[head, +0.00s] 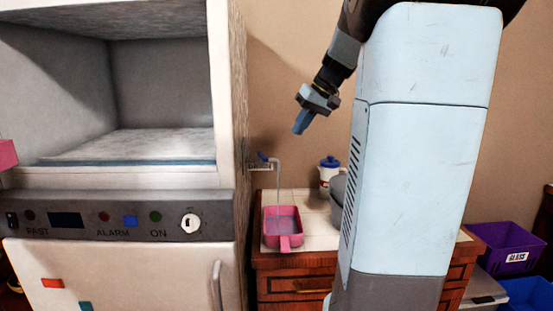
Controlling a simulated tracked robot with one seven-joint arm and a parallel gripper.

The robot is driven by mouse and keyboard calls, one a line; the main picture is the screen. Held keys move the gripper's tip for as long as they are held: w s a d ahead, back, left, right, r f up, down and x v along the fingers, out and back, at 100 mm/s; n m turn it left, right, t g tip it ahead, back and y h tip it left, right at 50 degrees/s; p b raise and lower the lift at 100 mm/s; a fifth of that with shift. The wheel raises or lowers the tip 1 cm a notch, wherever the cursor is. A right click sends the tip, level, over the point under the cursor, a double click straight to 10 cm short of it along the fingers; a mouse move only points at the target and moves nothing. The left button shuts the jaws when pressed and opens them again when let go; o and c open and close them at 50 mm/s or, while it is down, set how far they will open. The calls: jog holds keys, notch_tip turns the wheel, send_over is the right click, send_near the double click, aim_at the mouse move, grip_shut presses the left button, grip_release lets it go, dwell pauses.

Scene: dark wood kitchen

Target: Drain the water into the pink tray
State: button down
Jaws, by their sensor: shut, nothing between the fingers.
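The pink tray (283,240) sits on the light tiled counter top, with its handle toward me. Its inside looks bluish grey; I cannot tell how much water is in it. A small tap (263,157) with a blue handle sticks out from the side of the white freezer cabinet, above the tray. A thin grey line (277,188) runs from it down toward the tray; I cannot tell if it is pipe or water. My gripper (299,126) is shut and empty, in the air above and to the right of the tap, pointing down.
The white freezer (120,275) stands open at left, with a control panel below its compartment. A white jar (327,178) with a blue lid and a grey vessel (338,188) stand right of the tray, partly behind my column. A purple bin (505,248) is at right.

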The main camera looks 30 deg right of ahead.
aim_at(262, 156)
jog(key=w+a+f+y, duration=0.1)
jog(key=w+a+f, duration=0.3)
jog(key=f, duration=0.4)
jog(key=shift+w+a+f+t, duration=0.2)
jog(key=shift+w+a+t, duration=0.2)
jog(key=shift+a, duration=0.25)
